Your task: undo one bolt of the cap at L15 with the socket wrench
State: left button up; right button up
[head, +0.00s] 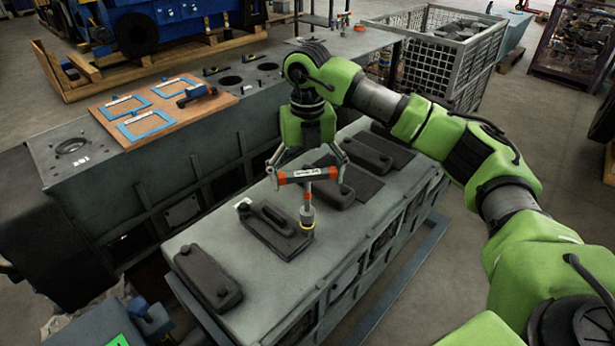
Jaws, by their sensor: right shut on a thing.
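My right gripper (308,158) is shut on the orange-ended handle of the socket wrench (307,174). The socket is at the right end of a dark cap (273,230) on the grey engine block (330,255). The socket hides any bolt beneath it, and I cannot tell whether it is fully seated. My left gripper is not in view.
Other dark caps sit along the block, one nearer (208,277) and one farther (366,157). A wooden board (165,105) with blue gaskets and a tool lies at the left. A wire mesh crate (440,60) stands behind my right arm. Floor is free at right.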

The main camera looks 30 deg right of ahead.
jog(key=m, duration=0.5)
jog(key=shift+m+p, duration=0.3)
jog(key=shift+m, duration=0.1)
jog(key=m, duration=0.4)
jog(key=shift+a+m+p, duration=0.1)
jog(key=shift+m+p, duration=0.25)
jog(key=shift+m, duration=0.05)
jog(key=shift+w+f, duration=0.1)
jog(key=shift+f+b, duration=0.55)
jog(key=shift+f, duration=0.1)
jog(key=n, duration=0.3)
